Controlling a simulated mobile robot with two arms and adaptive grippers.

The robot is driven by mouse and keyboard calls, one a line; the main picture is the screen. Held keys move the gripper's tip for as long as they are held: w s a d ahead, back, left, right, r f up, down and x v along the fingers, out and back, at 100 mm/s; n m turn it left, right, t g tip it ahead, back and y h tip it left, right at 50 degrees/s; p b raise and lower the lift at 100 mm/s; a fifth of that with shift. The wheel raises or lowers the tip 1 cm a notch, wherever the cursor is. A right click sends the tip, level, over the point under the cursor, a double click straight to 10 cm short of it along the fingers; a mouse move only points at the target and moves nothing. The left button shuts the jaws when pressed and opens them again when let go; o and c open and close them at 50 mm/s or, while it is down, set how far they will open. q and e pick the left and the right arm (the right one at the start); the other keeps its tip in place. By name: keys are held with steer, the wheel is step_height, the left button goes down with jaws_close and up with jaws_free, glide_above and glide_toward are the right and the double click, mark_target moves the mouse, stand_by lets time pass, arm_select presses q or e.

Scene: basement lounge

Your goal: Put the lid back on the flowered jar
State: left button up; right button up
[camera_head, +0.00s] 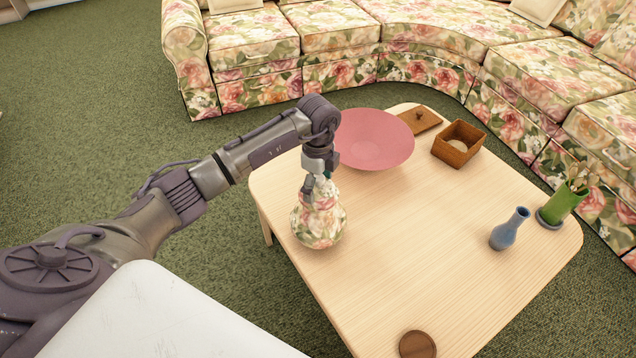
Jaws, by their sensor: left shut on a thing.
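The flowered jar (318,228) has a round body with pink roses and green leaves on cream. It stands upright near the left edge of the wooden table. My left gripper (316,188) points down over it and is shut on a narrower flowered piece (325,195), which looks like the lid, directly above the jar's body. The fingers partly hide this piece. I cannot tell whether it rests on the jar or is held just above it. My right gripper is not in view.
On the table (430,230) are a pink bowl (372,140) behind the jar, an open wooden box (458,143), a flat wooden piece (421,119), a blue vase (508,230), a green pot (563,203) and a brown disc (417,345). The table's middle is clear.

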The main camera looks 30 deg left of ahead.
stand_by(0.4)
arm_select(q)
steer(key=o, duration=1.2)
steer(key=shift+r, duration=0.15)
